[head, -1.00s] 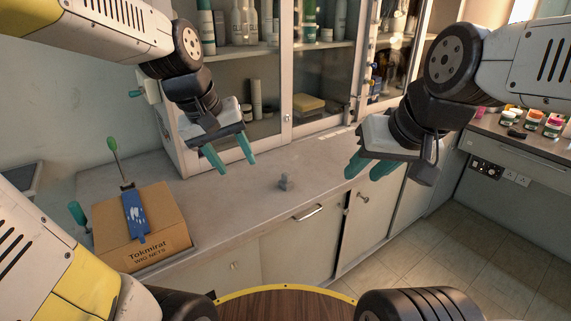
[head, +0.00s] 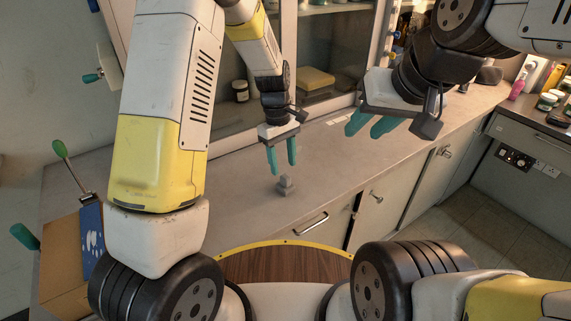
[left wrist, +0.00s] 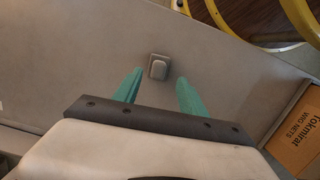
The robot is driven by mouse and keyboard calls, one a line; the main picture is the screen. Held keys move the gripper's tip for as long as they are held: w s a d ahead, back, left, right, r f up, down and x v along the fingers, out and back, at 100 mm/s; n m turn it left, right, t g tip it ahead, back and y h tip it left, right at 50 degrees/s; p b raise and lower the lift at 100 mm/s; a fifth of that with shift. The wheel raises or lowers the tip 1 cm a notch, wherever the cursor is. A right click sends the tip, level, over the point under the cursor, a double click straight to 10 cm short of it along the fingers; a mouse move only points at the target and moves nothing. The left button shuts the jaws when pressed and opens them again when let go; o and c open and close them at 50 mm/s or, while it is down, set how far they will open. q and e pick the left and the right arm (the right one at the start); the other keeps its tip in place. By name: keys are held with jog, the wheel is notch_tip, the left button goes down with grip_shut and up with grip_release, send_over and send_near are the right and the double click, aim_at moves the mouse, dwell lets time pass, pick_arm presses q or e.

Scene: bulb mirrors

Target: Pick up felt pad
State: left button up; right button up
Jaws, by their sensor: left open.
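A small grey object (head: 286,185), which looks to be the felt pad, lies on the grey counter (head: 232,207) near its front edge. In the left wrist view it is a small block on a squarish base (left wrist: 158,67), just beyond and between the fingertips. My left gripper (head: 281,168) points down above and just behind it, open and empty, with green fingers apart; its fingers also show in the left wrist view (left wrist: 157,84).
A cardboard box (head: 62,265) with a blue item (head: 92,240) on it stands at the left of the counter. A glass-fronted cabinet (head: 285,60) rises behind. Cupboard handles (head: 311,224) stick out below the front edge. The counter around the small object is clear.

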aim_at(285, 176)
pick_arm(q)
jog(key=f, duration=0.5)
jog(key=shift+s+d+f, duration=0.2)
jog(key=shift+d+f, duration=0.1)
jog(key=shift+d, duration=0.05)
grip_shut()
